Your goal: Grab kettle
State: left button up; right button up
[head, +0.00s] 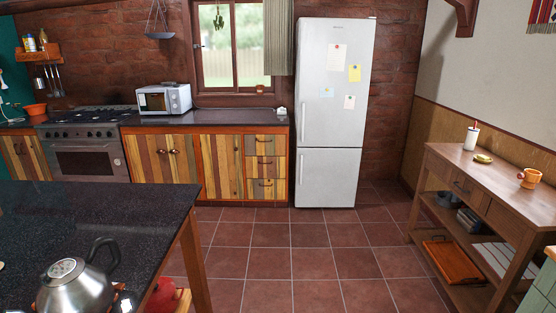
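A silver kettle (76,289) with a black arched handle (101,252) stands at the bottom left of the head view, near the front right part of a dark speckled counter (100,215). Its lower part is cut off by the picture's bottom edge. A small orange-red piece shows beside its base; I cannot tell what it is. Neither of my grippers is in view.
A red object (163,296) sits low beside the counter's wooden leg (194,262). Tiled floor (300,265) is clear between the counter and a wooden side table (498,185) at right. A white fridge (333,110), cabinets (220,165) and stove (85,150) line the back.

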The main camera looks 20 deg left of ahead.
aim_at(93, 291)
jog(key=i+u, duration=0.2)
jog(key=u, duration=0.25)
jog(key=i+u, duration=0.2)
jog(key=u, duration=0.3)
jog(key=i+l+u, duration=0.15)
jog(key=u, duration=0.3)
jog(key=i+l+u, duration=0.15)
jog(key=u, duration=0.35)
jog(key=i+l+u, duration=0.1)
jog(key=l+u, duration=0.15)
jog(key=u, duration=0.2)
jog(key=l+u, duration=0.25)
jog(key=u, duration=0.25)
jog(key=i+l, duration=0.05)
